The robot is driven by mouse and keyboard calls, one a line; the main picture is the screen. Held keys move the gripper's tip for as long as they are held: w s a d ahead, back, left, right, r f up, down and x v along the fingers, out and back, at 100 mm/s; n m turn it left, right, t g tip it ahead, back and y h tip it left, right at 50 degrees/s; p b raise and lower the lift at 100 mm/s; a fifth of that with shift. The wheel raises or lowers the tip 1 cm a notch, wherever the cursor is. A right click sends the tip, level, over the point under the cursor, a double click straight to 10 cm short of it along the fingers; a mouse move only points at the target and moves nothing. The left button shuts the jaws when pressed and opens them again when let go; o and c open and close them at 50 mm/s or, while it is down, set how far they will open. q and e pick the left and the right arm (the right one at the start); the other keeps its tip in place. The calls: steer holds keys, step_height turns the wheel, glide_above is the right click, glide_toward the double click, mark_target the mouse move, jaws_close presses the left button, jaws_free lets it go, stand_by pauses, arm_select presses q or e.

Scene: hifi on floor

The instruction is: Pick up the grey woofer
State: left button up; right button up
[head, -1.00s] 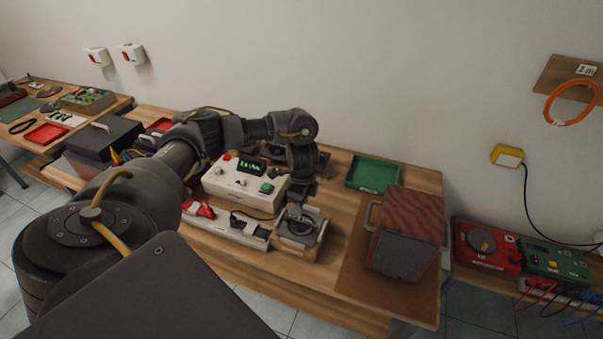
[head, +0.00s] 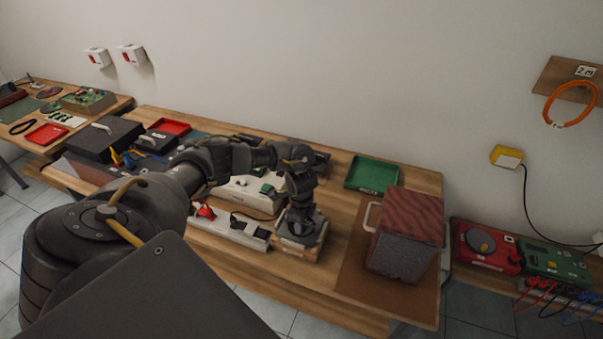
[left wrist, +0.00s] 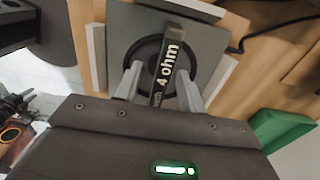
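The grey woofer (head: 293,240) sits in a low wooden holder near the front edge of the bench, partly hidden by my left gripper. In the left wrist view, the woofer (left wrist: 142,50) shows a square grey plate, a dark round ring and a raised black bar (left wrist: 168,62) marked "4 ohm". My left gripper (head: 299,226) is right over it, pointing down. In the left wrist view, the left gripper (left wrist: 160,86) has its two pale fingers apart, one on each side of the bar. A gap shows at the left finger. My right gripper is not in view.
A white tester box (head: 245,192) stands just left of my gripper, partly behind the arm. A red-topped speaker box (head: 408,225) stands on a brown board at right. A green tray (head: 372,174) lies behind. Bare wood shows between the woofer and the board.

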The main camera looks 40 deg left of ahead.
arm_select(q)
steer(key=shift+f, duration=0.25)
stand_by(0.7)
jaws_close()
